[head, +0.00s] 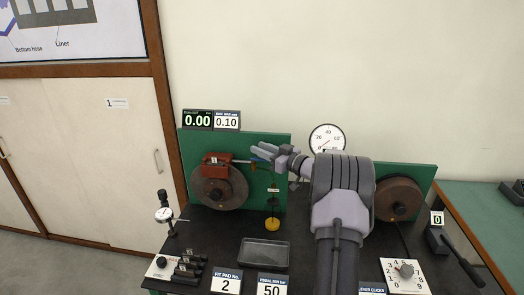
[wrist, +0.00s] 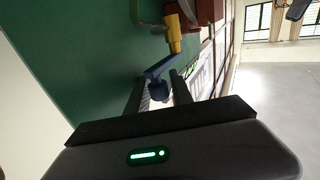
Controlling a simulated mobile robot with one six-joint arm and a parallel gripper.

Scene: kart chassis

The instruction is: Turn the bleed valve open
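The bleed valve shows in the wrist view as a blue cranked lever (wrist: 158,70) below a yellow fitting (wrist: 174,36). The fitting sits by a red caliper, which shows in the head view (head: 216,159) on top of the left brake disc (head: 218,188). My gripper (head: 262,152) is just right of the caliper, in front of the green panel. In the wrist view my gripper (wrist: 161,86) is open, with the lever's lower end between its two fingers. I see no clear contact. In the head view the lever is too small to make out.
A yellow weight (head: 272,224) hangs below my gripper. A dark tray (head: 264,253) lies on the black bench. A round gauge (head: 327,139) and a second disc (head: 398,198) stand to the right. A dial indicator stand (head: 164,213) is at the left.

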